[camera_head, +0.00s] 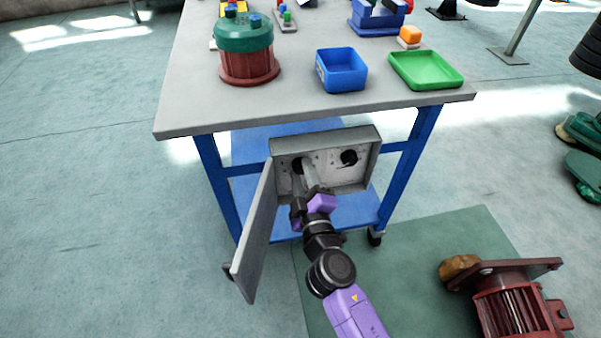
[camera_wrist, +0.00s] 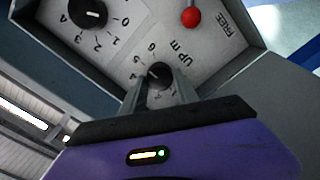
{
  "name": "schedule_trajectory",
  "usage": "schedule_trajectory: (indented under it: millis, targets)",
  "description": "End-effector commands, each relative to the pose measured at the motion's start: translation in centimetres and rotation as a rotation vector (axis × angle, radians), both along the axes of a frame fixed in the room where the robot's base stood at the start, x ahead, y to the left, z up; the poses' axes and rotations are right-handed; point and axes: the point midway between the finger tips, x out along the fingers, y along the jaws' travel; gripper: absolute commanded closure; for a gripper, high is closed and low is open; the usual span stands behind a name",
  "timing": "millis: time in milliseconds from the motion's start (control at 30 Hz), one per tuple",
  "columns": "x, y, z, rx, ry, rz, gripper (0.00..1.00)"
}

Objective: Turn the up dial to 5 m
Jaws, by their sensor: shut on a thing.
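The up dial (camera_wrist: 158,74) is a dark round knob on the grey control panel, beside the upside-down label "UP m". Numbers including 6 and 4 show around it. A light mark sits on its left side; I cannot read the exact setting. My gripper (camera_wrist: 158,84) is shut on this dial, one finger on each side. In the head view my gripper (camera_head: 304,172) reaches into the open box (camera_head: 326,182) at its left dial (camera_head: 297,165), which the fingers partly cover.
A second black dial (camera_wrist: 88,13) and a red ball knob (camera_wrist: 191,17) are on the panel. The box door (camera_head: 256,235) hangs open at left, close to my arm. The table (camera_head: 290,105) above holds a green-topped drum (camera_head: 246,62), a blue bin (camera_head: 342,72) and a green tray (camera_head: 427,70).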

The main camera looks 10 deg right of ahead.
Motion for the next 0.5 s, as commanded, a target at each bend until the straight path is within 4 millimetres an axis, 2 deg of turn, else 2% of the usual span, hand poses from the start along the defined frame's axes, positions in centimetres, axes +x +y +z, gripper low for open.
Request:
schedule_trajectory:
  millis: [200,500]
  targets:
    - [-0.01,0.01,0.03,-0.1,0.0,0.0,1.0]
    - [0.0,-0.04,0.05,-0.152,-0.001,-0.001,1.0]
